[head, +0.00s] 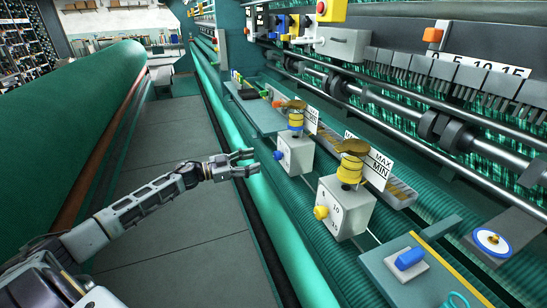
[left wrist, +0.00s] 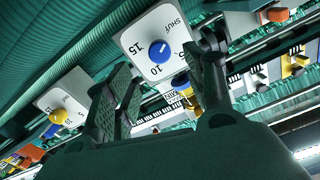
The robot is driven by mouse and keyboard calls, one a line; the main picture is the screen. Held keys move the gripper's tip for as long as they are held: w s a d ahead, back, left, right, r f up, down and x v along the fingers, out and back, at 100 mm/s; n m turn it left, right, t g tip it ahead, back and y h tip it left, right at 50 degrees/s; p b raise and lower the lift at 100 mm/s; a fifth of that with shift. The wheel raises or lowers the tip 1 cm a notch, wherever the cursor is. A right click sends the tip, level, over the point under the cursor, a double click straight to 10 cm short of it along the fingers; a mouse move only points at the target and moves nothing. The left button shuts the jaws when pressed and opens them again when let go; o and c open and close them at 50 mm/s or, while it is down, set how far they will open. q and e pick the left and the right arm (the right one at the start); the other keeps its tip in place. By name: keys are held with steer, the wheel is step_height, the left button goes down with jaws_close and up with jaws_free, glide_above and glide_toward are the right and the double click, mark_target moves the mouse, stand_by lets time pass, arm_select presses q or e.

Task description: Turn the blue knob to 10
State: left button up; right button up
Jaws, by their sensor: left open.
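The blue knob (head: 279,155) is on the front of the farther white box (head: 297,158) on the green machine rail. In the left wrist view the blue knob (left wrist: 160,51) sits on a white dial face (left wrist: 140,35) marked SHUT, 5, 10 and 15. Its pointer mark is too small to read surely. My left gripper (head: 252,162) is open and empty, just left of the knob and apart from it. In the left wrist view its two fingers (left wrist: 166,62) stand spread, with the knob appearing between their tips. My right gripper is in neither view.
A nearer white box (head: 345,208) carries a yellow knob (head: 321,212). A blue lever (head: 410,258) is on a plate at the lower right. A large green roll (head: 75,120) lies left of the grey walkway (head: 175,245). Machine bars fill the right.

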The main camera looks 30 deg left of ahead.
mark_target(275, 156)
arm_select(q)
steer(key=shift+p+x, duration=0.5)
steer(key=shift+x, duration=4.05)
steer(key=c, duration=1)
